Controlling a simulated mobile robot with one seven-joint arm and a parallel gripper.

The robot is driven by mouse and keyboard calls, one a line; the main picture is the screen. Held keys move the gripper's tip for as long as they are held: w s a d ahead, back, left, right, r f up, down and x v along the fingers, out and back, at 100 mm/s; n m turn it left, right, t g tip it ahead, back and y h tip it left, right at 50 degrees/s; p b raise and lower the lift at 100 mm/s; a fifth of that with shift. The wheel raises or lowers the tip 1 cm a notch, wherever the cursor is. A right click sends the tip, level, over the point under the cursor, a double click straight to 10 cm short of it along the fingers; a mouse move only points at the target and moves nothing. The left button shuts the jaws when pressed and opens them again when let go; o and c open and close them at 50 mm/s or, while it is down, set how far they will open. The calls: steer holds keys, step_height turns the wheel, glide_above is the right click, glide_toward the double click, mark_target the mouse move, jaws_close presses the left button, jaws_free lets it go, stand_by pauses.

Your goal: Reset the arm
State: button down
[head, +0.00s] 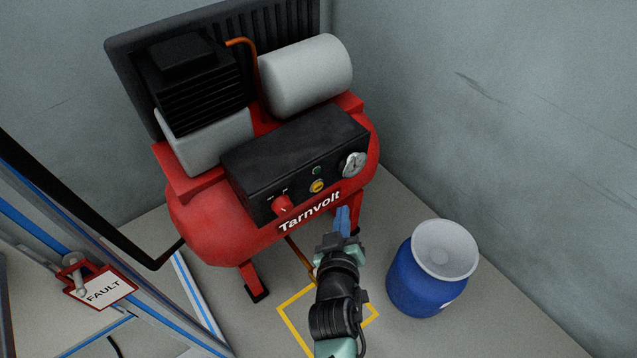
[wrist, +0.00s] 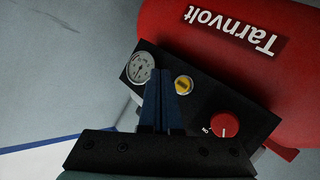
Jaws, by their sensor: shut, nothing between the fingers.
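My gripper (head: 342,220) has blue fingers and is shut and empty. In the head view it is in front of the red compressor (head: 205,215) marked Tarnvolt, below the right part of its black control panel (head: 245,170). In the wrist view the shut fingers (wrist: 160,98) overlap the panel, between the round gauge (wrist: 140,67) and the yellow button (wrist: 183,85). The red knob (wrist: 224,126) is to their right. I cannot tell whether the fingertips touch anything.
A blue barrel (head: 415,285) with a pale top stands right of my arm. A red-framed FAULT tag (head: 100,288) hangs on a metal frame at the left. A yellow outline (head: 295,318) marks the floor. Grey walls (head: 500,110) close in behind and to the right.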

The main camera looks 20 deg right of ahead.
steer(key=shift+r, duration=0.1)
stand_by(0.3)
steer(key=w+a+r+m+t, duration=0.1)
steer(key=w+a+r+t, duration=0.1)
steer(key=r, duration=1)
steer(key=w+a+r+t, duration=0.2)
steer(key=r+t, duration=0.1)
steer(key=r, duration=0.9)
steer(key=w+a+r+m+t, duration=0.1)
steer(key=w+a+r+t, duration=0.15)
steer(key=r, duration=0.95)
steer(key=s+a+r+t+y+p, duration=0.25)
steer(key=s+r, duration=0.35)
steer(key=r, duration=0.4)
steer(key=s+a+r+n+t+y+p, duration=0.15)
steer(key=s+a+r, duration=0.3)
steer(key=r, duration=0.55)
steer(key=s+a+r+t+y+p, duration=0.1)
steer(key=s+a+r+t+y, duration=0.15)
steer(key=s+r, duration=0.55)
step_height(320, 180, up, 36)
steer(key=w+p, duration=0.2)
steer(key=p, duration=3.2)
steer(key=shift+r+h+p, duration=0.25)
steer(key=shift+h+p, duration=0.1)
steer(key=shift+a, duration=0.15)
